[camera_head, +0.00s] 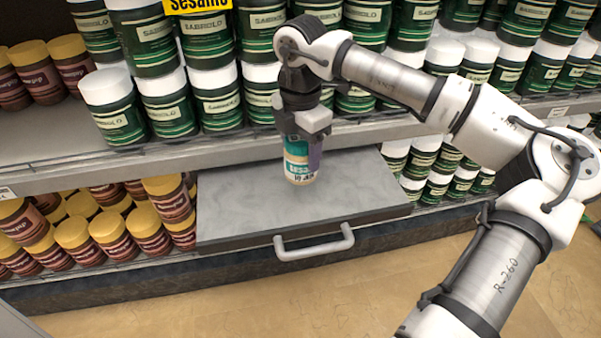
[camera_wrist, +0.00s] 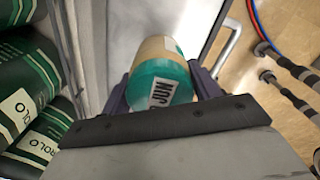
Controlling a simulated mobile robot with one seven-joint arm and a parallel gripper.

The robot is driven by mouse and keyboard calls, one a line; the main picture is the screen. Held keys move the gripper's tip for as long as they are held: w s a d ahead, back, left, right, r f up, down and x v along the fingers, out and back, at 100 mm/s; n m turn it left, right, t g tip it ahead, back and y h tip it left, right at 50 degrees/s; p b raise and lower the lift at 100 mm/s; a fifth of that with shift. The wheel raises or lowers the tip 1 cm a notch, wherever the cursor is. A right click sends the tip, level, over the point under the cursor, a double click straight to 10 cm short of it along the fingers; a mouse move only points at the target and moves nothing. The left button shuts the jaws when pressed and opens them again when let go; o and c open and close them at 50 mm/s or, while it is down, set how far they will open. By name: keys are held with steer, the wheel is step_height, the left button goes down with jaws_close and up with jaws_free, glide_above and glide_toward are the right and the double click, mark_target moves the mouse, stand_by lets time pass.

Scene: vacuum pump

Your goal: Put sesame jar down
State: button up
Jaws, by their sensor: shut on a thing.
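The jar (camera_head: 299,163), teal and cream with a printed label, is upright in my gripper (camera_head: 303,142) in the head view. The jar is over the grey metal slab with a handle (camera_head: 240,200); I cannot tell whether its base touches the surface. In the wrist view the jar (camera_wrist: 160,75) sits between the two dark fingers of my gripper (camera_wrist: 160,90), which are shut on it. Its lower end is partly hidden in the wrist view. A yellow "Sesame" sign (camera_head: 198,5) hangs at the top of the head view.
The slab's handle (camera_head: 313,243) sticks out at the front. Green jars with white lids (camera_head: 165,105) crowd the upper shelf behind. Brown jars with yellow lids (camera_head: 110,240) stand lower left, more green jars (camera_head: 425,165) lower right. The slab around the jar is clear.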

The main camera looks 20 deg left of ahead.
mark_target(301, 168)
steer(key=shift+f+b, duration=0.7)
steer(key=shift+f, duration=1.85)
steer(key=shift+f, duration=0.2)
steer(key=o, duration=1.2)
steer(key=shift+r, duration=0.15)
step_height(301, 168, up, 12)
steer(key=p, duration=0.3)
